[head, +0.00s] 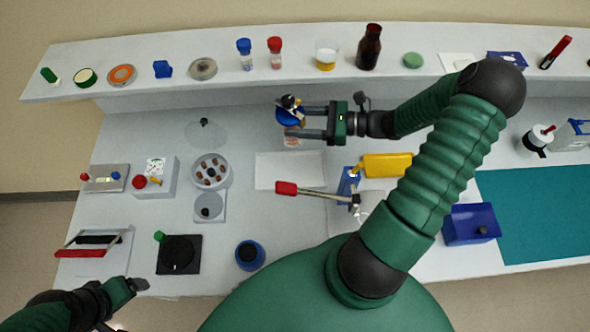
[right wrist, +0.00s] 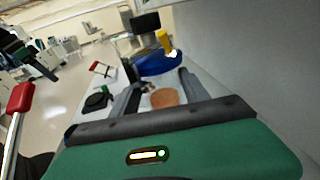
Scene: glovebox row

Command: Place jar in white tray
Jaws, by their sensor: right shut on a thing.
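In the right wrist view a blue piece (right wrist: 155,63) and a brown-orange round face (right wrist: 165,97) show between and beyond the fingers of the right gripper (right wrist: 160,90). The white tray looks empty. My left gripper (head: 128,287) is at the lower left, apart from everything; its jaws are unclear.
The shelf (head: 230,75) behind holds bottles and dishes. A teal mat (head: 535,215) lies at right.

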